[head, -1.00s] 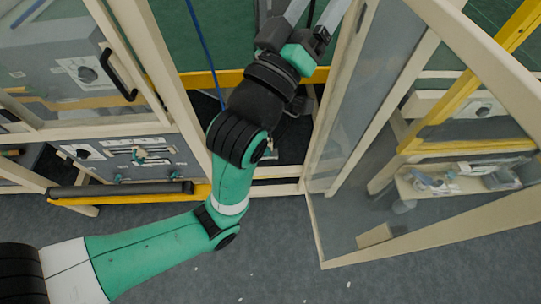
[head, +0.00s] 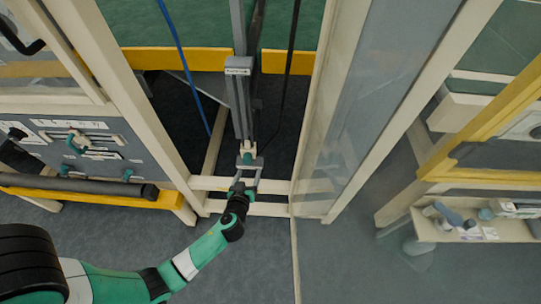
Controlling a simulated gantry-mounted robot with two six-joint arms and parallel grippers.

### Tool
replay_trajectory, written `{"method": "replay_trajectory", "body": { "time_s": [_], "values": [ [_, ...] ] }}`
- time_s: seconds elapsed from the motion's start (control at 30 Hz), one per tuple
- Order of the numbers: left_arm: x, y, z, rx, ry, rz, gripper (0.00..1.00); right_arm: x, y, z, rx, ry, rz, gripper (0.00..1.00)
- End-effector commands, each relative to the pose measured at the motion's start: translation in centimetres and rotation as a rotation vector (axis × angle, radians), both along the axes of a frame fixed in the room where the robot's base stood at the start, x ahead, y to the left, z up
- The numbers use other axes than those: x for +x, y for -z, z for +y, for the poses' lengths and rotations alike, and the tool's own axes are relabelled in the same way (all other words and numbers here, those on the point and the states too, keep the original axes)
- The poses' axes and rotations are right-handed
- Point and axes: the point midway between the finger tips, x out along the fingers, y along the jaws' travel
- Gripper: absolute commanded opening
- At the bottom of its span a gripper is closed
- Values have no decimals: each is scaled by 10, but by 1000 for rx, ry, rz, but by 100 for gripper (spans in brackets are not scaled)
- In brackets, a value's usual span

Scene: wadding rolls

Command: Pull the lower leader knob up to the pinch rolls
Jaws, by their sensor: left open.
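A small knob (head: 247,156), pale with a teal part, shows at the lower end of a grey upright rail (head: 239,105) in the open frame bay. It looks like the lower leader knob. My left gripper (head: 247,166) is just below it in the picture, open, with its two fingers on either side of the knob's lower part. I cannot tell whether the fingers touch it. The pinch rolls cannot be made out clearly. My right gripper is not in view.
Cream frame posts (head: 128,95) flank the bay, with a clear door panel (head: 350,110) at the right. A blue line (head: 190,70) and a dark cable (head: 290,70) run beside the rail. A parts shelf (head: 480,228) stands at the right.

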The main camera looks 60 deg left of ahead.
Motion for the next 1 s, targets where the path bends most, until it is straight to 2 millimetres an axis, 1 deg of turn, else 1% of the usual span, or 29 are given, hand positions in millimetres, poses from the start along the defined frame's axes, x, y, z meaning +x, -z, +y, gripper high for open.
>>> {"method": "replay_trajectory", "body": {
  "time_s": [0.03, 0.1, 0.23, 0.37, 0.6, 0.7, 0.83, 1.0],
  "values": [
    [-3, 2, 0, -1, -2, 8, 76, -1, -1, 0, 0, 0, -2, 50],
    [-2, 2, 1, -1, -2, 7, 76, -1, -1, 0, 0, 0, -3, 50],
    [5, 7, 8, 0, -2, 5, 76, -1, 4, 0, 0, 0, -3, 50],
    [20, 16, 27, 0, -5, 3, 76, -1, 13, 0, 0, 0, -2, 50],
    [52, 36, 65, -1, -4, 3, 76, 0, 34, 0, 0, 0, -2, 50],
    [61, 41, 75, -2, -2, 4, 76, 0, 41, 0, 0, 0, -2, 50],
    [68, 42, 82, 0, 0, 3, 76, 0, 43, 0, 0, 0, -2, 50],
    [68, 42, 83, -1, 1, 4, 76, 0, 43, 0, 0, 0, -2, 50]
  ]
}}
